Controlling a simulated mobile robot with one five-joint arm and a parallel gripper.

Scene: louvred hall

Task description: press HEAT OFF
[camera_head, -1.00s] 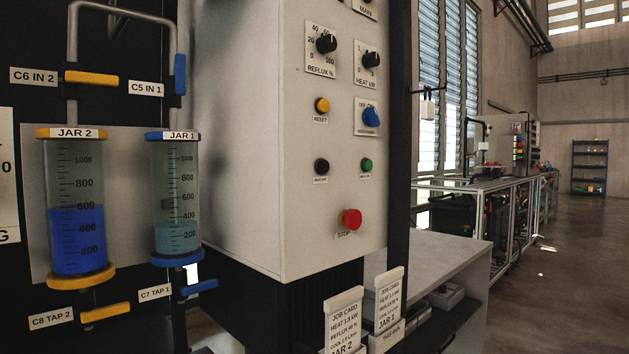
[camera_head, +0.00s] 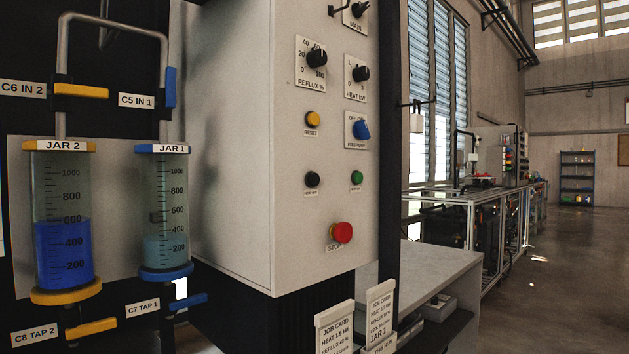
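The white control box (camera_head: 225,140) stands in the middle of the head view. On its front are a black button (camera_head: 312,179) and, to its right, a green button (camera_head: 357,177). Each has a small label beneath it, too small to read with certainty; the black one's label looks like HEAT OFF. A yellow RESET button (camera_head: 313,119) is above the black one, and a red STOP button (camera_head: 342,232) is below and to the right. My gripper is not in view, and nothing covers the buttons.
Reflux (camera_head: 316,57) and heat (camera_head: 361,73) knobs and a blue switch (camera_head: 361,129) share the panel. Jar 2 (camera_head: 63,195) and Jar 1 (camera_head: 163,190) hang at left. Job cards (camera_head: 336,325) stand before a grey bench (camera_head: 425,263). Open floor (camera_head: 570,270) lies at right.

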